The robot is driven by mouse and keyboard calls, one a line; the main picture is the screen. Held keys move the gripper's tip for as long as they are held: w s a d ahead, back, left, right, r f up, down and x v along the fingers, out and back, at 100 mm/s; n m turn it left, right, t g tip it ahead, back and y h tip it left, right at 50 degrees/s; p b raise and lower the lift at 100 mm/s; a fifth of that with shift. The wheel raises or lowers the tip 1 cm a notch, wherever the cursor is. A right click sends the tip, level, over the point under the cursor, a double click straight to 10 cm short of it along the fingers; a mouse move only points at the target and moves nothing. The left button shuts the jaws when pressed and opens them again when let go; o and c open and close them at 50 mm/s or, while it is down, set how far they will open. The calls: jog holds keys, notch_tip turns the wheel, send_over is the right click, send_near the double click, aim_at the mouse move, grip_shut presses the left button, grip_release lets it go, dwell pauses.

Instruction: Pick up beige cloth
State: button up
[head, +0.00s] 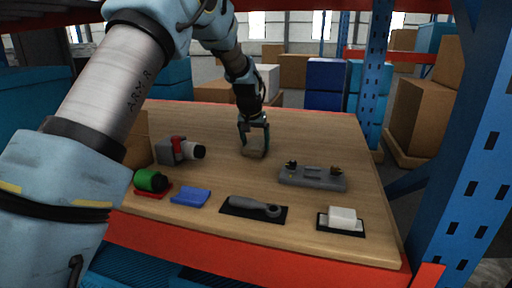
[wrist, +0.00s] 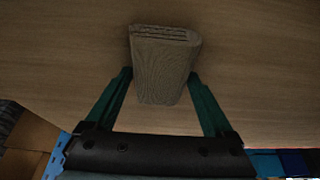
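The beige cloth (wrist: 162,72) is a folded, ribbed piece lying on the wooden board in the wrist view. It also shows in the head view (head: 253,153) near the back middle of the table. My gripper (wrist: 160,78) is open, with its green fingertips on either side of the cloth's near end. In the head view my gripper (head: 254,134) points down over the cloth.
The wooden table (head: 225,230) holds a grey fixture (head: 312,178) right of the cloth and a grey-red device (head: 180,150) to its left. A green cylinder (head: 151,180), blue cloth (head: 190,196), grey tool (head: 254,208) and white block (head: 342,218) lie along the front. Blue rack posts flank the right.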

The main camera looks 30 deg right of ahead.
aim_at(255, 143)
jog(key=c, duration=0.9)
notch_tip(255, 143, up, 10)
jog(key=shift+r+b, duration=0.1)
jog(key=shift+b, duration=1.1)
jog(key=o, duration=0.9)
jog(key=c, duration=0.6)
jog(key=shift+a, duration=0.1)
